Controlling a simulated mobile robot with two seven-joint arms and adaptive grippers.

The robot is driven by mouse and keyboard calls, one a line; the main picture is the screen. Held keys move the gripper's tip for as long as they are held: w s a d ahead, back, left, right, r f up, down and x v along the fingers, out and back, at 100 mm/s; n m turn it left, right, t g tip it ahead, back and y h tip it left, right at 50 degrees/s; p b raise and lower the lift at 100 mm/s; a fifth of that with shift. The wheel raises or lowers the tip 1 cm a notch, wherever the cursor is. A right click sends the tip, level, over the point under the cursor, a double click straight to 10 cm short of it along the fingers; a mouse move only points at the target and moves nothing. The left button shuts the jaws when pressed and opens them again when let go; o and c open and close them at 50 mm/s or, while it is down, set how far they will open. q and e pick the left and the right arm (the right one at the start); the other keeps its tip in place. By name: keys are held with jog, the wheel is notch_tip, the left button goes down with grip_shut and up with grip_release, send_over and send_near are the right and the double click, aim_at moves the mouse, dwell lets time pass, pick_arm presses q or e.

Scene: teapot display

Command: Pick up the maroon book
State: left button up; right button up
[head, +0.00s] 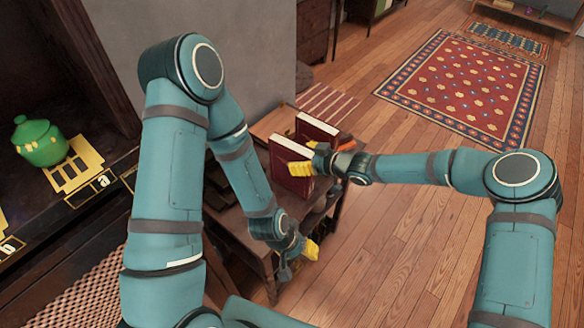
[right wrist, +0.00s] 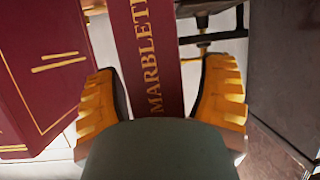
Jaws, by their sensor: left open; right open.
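Two maroon books stand upright on a small dark wooden table in the head view: a near one (head: 289,168) and a far one (head: 317,128). My right gripper (head: 308,162) is at the near book, coming in from the right. My left gripper (head: 299,258) is open and empty, low beside the table's front.
The small table (head: 230,205) stands against a grey wall. A green lidded pot (head: 40,142) sits on a dark shelf at left, with gold lettered pieces near it. A red patterned rug (head: 460,88) lies on open wooden floor at right.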

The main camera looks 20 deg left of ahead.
grip_shut()
jog(key=shift+r, duration=0.15)
